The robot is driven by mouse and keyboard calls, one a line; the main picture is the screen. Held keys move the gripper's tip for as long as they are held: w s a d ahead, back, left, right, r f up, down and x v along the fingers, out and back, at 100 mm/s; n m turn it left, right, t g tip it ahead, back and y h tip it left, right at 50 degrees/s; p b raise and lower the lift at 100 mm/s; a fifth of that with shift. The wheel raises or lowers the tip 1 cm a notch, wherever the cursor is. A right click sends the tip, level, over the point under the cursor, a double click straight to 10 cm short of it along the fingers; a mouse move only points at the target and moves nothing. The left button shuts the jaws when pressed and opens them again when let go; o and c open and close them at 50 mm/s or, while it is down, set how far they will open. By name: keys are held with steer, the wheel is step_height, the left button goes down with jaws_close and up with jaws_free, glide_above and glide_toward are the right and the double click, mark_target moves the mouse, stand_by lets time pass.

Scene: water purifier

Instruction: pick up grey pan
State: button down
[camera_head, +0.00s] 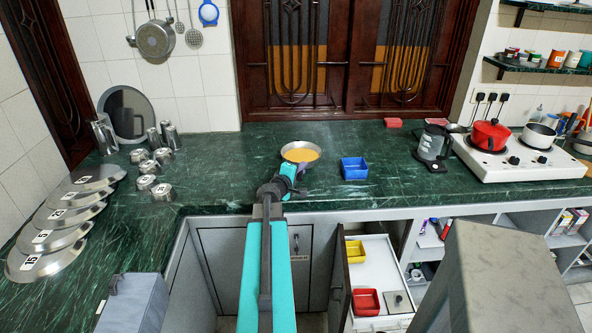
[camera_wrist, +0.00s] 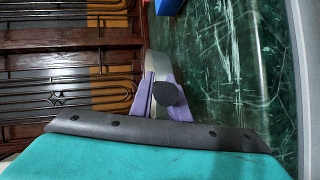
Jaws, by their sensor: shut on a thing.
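A round grey pan (camera_head: 300,151) is at the back of the green counter, in front of the dark window frame. Its inside looks orange. My gripper (camera_head: 292,172) is at its near side, shut on it. In the wrist view, the purple fingers (camera_wrist: 155,90) close around part of the grey pan (camera_wrist: 157,64), and a dark rounded end shows between them. Whether the pan rests on the counter or is slightly raised, I cannot tell. Another grey pan (camera_head: 155,40) hangs on the tiled wall at the upper left.
A blue tray (camera_head: 354,169) stands just right of the pan. Steel cups (camera_head: 160,190) and several numbered lids (camera_head: 60,237) are on the left. A kettle (camera_head: 432,145) and a stove (camera_head: 515,160) with a red pot are on the right. An open drawer (camera_head: 378,252) is below.

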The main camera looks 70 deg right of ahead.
steer(key=shift+s+a+r+b, duration=0.2)
steer(key=shift+s+a, duration=0.4)
steer(key=shift+s, duration=0.55)
steer(key=shift+s+a+r+b, duration=0.1)
steer(key=shift+s+a+b, duration=0.35)
steer(key=shift+s, duration=0.75)
steer(key=shift+s+a+r+b, duration=0.15)
steer(key=shift+s+a, duration=0.55)
steer(key=shift+s, duration=0.45)
steer(key=shift+w, duration=0.1)
